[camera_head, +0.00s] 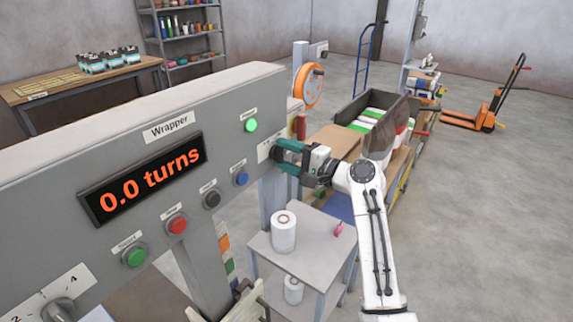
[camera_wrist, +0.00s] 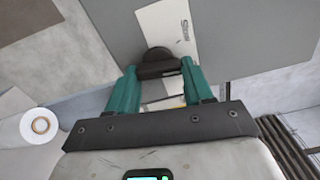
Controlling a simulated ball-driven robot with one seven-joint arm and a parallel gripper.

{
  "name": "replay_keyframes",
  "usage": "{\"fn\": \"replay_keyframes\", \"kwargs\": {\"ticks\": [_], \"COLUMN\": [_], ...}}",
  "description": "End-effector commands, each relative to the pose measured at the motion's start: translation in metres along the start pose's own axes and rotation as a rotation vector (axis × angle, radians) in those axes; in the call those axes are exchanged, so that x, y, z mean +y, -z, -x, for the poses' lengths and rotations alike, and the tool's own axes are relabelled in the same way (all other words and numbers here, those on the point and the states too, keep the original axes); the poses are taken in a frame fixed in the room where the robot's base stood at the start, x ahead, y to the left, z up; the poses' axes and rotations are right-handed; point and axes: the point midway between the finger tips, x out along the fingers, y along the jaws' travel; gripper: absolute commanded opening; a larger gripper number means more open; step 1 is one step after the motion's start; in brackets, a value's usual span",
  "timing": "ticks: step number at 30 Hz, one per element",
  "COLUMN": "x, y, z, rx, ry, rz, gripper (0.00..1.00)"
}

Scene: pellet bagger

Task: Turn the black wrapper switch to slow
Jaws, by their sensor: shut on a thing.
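The black wrapper switch (camera_wrist: 157,66) sticks out from the grey panel, beside a white label plate (camera_wrist: 168,25) whose print is too small to read. My gripper (camera_wrist: 160,80) has its two teal fingers on either side of the switch knob and is shut on it. In the head view my gripper (camera_head: 282,154) reaches the right end of the wrapper panel (camera_head: 215,115) and hides the switch. Which setting the switch points to cannot be told.
The panel carries a display (camera_head: 148,180) reading 0.0 turns, a lit green lamp (camera_head: 251,125), and blue (camera_head: 241,179), black (camera_head: 212,198), red (camera_head: 176,225) and green (camera_head: 135,257) buttons. A small table (camera_head: 310,252) with a white film roll (camera_head: 284,232) stands below my arm.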

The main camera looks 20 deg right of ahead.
Motion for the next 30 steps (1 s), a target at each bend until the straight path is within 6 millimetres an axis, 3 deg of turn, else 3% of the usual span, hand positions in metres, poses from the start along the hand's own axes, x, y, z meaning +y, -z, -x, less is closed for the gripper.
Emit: {"fn": "replay_keyframes", "kwargs": {"ticks": [1, 18, 30], "x": [0.0064, 0.0028, 0.0006], "y": [0.001, -0.0001, -0.0007], "z": [0.0003, 0.0002, 0.0002], "rx": [-0.001, -0.001, -0.002], "ry": [0.0, -0.002, -0.005], "rz": [0.044, 0.525, 0.667], "gripper": [0.21, 0.21, 0.21]}}
